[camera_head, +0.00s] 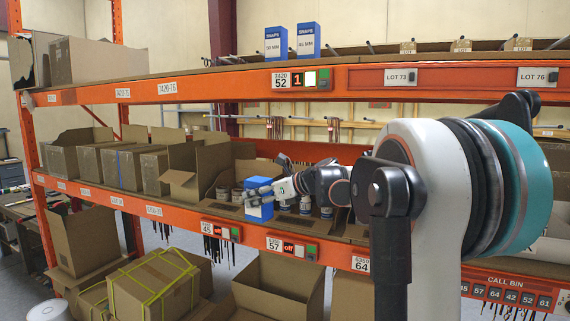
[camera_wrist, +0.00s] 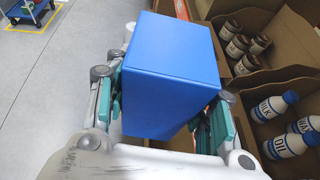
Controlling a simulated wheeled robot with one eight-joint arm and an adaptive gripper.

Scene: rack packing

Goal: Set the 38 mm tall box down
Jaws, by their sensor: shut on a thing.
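A blue box (camera_head: 260,211), whose size label I cannot read, is in my gripper (camera_head: 268,192) in the head view. It is at the front of the middle shelf, by the orange edge beam. In the wrist view the plain blue box (camera_wrist: 170,75) fills the middle, between the teal-padded fingers of my gripper (camera_wrist: 168,108), which press on its two sides. Its underside is hidden, so I cannot tell whether it touches anything. Two taller blue boxes marked 50 MM (camera_head: 274,43) and 45 MM (camera_head: 307,40) stand upright on the top shelf.
Open cardboard bins with brown-capped jars (camera_wrist: 249,62) and white bottles (camera_wrist: 283,143) lie right of the held box in the wrist view. Cardboard boxes (camera_head: 118,165) line the shelf's left. Bare top-shelf surface (camera_head: 210,68) shows left of the two blue boxes.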

